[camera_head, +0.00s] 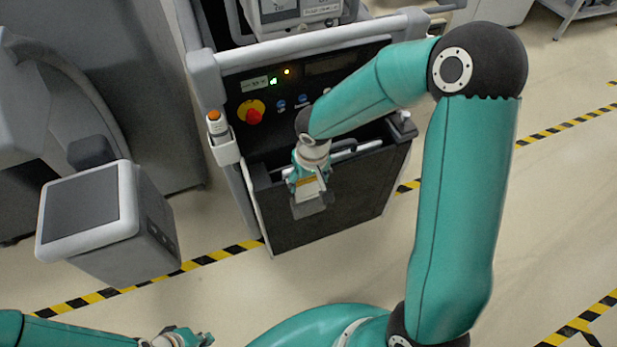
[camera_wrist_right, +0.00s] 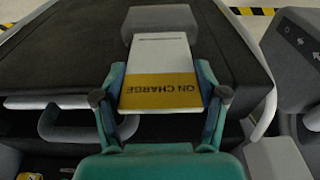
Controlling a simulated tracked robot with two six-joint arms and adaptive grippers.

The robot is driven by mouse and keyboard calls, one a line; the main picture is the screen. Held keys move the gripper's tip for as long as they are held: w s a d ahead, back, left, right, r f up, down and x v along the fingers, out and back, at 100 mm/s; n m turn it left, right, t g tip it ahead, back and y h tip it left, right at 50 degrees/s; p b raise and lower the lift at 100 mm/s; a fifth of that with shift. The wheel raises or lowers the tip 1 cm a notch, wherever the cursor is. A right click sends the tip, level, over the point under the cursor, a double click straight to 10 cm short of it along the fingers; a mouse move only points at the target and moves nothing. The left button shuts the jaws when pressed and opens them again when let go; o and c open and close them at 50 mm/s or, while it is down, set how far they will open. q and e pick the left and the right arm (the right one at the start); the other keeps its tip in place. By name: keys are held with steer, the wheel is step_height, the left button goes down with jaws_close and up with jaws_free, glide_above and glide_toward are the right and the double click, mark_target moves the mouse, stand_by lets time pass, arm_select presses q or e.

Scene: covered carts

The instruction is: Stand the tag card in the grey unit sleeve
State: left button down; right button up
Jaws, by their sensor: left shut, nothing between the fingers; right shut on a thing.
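The tag card is white with a yellow band reading "ON CHARGE" (camera_wrist_right: 160,90); in the head view it shows small (camera_head: 307,188). My right gripper (camera_wrist_right: 160,103) is shut on its yellow end, and it also shows in the head view (camera_head: 309,181). A grey block, apparently the sleeve (camera_wrist_right: 160,17), is at the card's far end, on the cart's dark front; it also shows in the head view (camera_head: 309,208). The card's white end overlaps it; I cannot tell whether it is inside. My left gripper (camera_head: 190,338) is shut and empty at the bottom edge.
The cart's panel has a red button (camera_head: 254,117) and lights. A grey handrail (camera_head: 310,42) runs above it. A white holder with an orange-topped item (camera_head: 222,145) is on the cart's left post. A grey machine (camera_head: 105,220) stands to the left.

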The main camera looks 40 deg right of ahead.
mark_target(309, 186)
steer(key=shift+f+b, duration=2)
steer(key=shift+f, duration=0.05)
steer(key=o, duration=1.1)
step_height(309, 186, up, 12)
steer(key=s, duration=0.1)
steer(key=shift+s+a, duration=0.25)
steer(key=shift+s, duration=0.15)
steer(key=shift+f, duration=0.1)
